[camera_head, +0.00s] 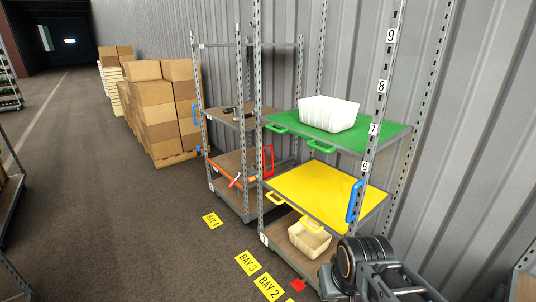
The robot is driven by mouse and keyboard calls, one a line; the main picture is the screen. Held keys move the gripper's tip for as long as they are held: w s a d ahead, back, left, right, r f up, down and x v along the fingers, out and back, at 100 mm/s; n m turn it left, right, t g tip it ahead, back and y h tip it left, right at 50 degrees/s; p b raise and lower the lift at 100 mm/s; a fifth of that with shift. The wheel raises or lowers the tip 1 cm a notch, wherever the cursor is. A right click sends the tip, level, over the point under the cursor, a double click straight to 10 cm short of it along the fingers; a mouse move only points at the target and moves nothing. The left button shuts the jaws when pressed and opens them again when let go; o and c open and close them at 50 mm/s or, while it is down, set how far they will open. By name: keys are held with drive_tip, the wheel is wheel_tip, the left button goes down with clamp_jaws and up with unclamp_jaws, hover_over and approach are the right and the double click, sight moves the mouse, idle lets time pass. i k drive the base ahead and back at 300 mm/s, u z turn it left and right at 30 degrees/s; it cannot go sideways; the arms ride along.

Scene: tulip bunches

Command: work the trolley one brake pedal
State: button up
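The near trolley has a grey slotted-post frame (258,95), a green top shelf (385,138), a yellow middle shelf (320,190) and a brown base deck (282,231). A small white tag (264,239) on its base corner is too small to read surely. A small red piece (298,285), which looks like a brake pedal, shows low by the base's front edge. Whether it is up or down I cannot tell. Part of my arm (365,262) shows at the lower right, covering the base's right end. My gripper's fingers do not show.
Yellow floor labels, BAY 2 (268,287), BAY 3 (247,263) and BAY 4 (212,220), lie along the front. A second trolley (240,115) stands behind on the left, with stacked cartons (155,105) beyond. The wall is close behind; the left aisle floor (110,220) is clear.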

sight(298, 284)
drive_tip(key=z, duration=0.45)
drive_tip(key=k, duration=0.25)
drive_tip(key=u, duration=0.9)
drive_tip(key=i, duration=1.3)
drive_tip(key=z, duration=0.65)
